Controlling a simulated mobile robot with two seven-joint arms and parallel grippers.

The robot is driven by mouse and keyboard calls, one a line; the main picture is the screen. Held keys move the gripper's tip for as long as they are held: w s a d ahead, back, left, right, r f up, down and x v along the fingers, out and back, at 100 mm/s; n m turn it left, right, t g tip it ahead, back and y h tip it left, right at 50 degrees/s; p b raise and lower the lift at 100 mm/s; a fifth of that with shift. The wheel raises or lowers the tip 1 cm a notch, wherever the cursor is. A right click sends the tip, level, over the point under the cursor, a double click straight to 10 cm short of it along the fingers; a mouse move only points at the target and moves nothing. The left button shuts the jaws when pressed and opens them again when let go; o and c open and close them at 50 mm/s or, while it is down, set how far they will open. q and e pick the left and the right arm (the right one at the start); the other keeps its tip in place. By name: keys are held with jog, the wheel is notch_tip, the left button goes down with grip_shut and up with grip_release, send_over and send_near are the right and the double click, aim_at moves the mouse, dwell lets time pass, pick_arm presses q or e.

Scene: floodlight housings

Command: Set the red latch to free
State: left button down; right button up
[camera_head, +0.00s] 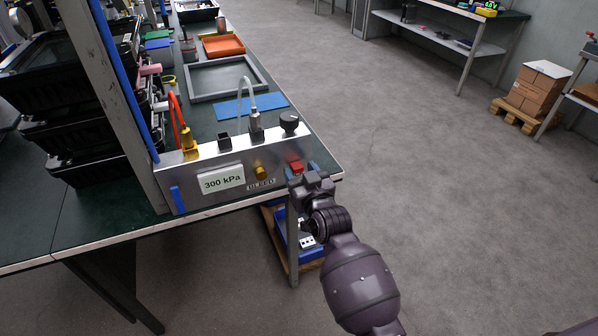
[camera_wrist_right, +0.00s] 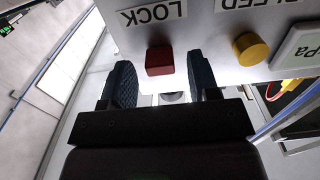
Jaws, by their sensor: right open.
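The red latch (camera_head: 296,167) is a small red block on the right end of the metal panel's front face. In the right wrist view the red latch (camera_wrist_right: 159,61) lies beside the upside-down word LOCK (camera_wrist_right: 152,13). My right gripper (camera_head: 302,174) is at the panel's front, right at the latch. In the wrist view my right gripper (camera_wrist_right: 163,80) is open, with one dark finger on each side of the latch and visible gaps between. I cannot tell how far the fingertips are from the panel face. My left gripper is not in view.
The metal panel (camera_head: 212,165) stands on the green bench's front edge. A yellow knob (camera_head: 261,173) sits left of the latch; a black knob (camera_head: 290,122) is on top. Hoses rise from its top. A 300 kPa sign (camera_head: 223,180) is on its face. Open floor lies right.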

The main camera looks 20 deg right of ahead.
jog(key=shift+w, duration=0.25)
